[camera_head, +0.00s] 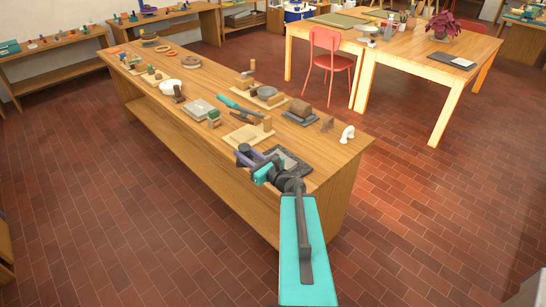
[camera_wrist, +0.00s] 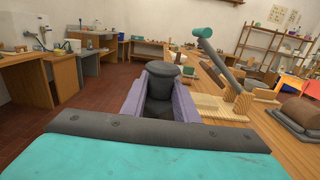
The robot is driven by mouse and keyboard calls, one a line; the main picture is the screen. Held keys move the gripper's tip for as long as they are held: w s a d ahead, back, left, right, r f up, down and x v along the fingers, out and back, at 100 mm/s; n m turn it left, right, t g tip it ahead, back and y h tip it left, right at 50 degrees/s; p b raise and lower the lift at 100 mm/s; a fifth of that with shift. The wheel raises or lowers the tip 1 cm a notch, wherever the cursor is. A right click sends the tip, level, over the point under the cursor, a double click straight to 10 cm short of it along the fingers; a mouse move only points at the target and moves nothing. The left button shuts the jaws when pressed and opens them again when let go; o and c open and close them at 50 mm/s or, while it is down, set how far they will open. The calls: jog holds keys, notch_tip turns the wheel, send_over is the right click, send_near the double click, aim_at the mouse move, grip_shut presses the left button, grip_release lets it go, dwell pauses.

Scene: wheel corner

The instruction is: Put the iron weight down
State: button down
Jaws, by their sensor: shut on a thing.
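The iron weight is a dark grey, rounded piece with a wider top; in the wrist view the iron weight (camera_wrist: 160,92) stands between the two purple fingers of my gripper (camera_wrist: 163,76). The fingers press on it from both sides. In the head view my gripper (camera_head: 248,157) is over the near end of the long wooden workbench (camera_head: 335,150), by its left edge. The dark weight (camera_head: 243,149) shows small at the fingertips there. The gap between its underside and the bench is hidden, so I cannot tell whether it touches.
A dark slab (camera_head: 292,160) lies beside my gripper, partly under my arm. A pale wooden board (camera_head: 240,136) lies just beyond. Turquoise-handled tools, a brown roll (camera_head: 299,108), a white hook (camera_head: 347,133) and a white bowl (camera_head: 171,87) crowd the bench. A red chair (camera_head: 327,60) stands behind.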

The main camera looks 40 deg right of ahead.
jog(key=w+a+n+g+y+b, duration=0.2)
jog(key=a+n+g+y, duration=0.2)
jog(key=a, duration=1.3)
jog(key=w+a+n+g+y+b, duration=0.2)
jog(key=a+n+y, duration=0.4)
jog(key=a, duration=1.2)
jog(key=g+y+b, duration=0.1)
jog(key=y, duration=0.3)
jog(key=shift+w+a+r+n+g+y, duration=0.15)
jog(key=shift+w+n+g+y, duration=0.15)
jog(key=shift+n+g, duration=0.1)
